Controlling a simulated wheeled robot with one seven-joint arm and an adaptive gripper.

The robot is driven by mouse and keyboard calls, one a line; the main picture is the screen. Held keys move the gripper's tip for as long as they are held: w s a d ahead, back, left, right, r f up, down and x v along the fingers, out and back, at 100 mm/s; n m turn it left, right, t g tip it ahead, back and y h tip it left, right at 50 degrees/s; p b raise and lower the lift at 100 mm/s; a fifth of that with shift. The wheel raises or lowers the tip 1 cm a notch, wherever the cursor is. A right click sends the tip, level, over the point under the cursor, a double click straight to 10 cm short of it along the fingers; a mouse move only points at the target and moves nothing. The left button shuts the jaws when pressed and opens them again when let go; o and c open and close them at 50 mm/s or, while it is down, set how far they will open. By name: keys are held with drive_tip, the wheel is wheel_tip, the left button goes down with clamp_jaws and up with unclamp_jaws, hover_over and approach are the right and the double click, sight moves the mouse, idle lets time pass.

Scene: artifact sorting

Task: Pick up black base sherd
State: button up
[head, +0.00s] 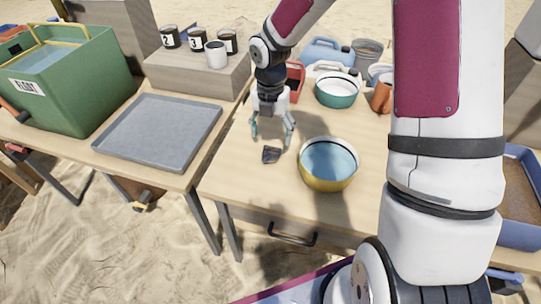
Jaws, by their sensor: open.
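The black base sherd (271,155) is a small dark piece lying on the wooden table, left of the yellow-rimmed bowl. My gripper (272,139) points down with its fingers spread open, at or just above the sherd in the picture. Nothing shows between the fingers. The sherd appears just below the fingertips, and I cannot tell the exact height gap or whether they touch.
A yellow bowl (328,183) with blue inside stands right of the sherd. A teal bowl (337,97) stands behind, near a red object (296,80). A grey tray (158,108) lies on the left table. The wood (232,182) left of the sherd is clear.

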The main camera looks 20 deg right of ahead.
sight(272, 150)
drive_tip(key=f+b, duration=0.2)
drive_tip(key=f, duration=0.3)
drive_tip(key=shift+s+f, duration=0.15)
drive_tip(key=shift+s, duration=0.05)
drive_tip(key=c, duration=1.2)
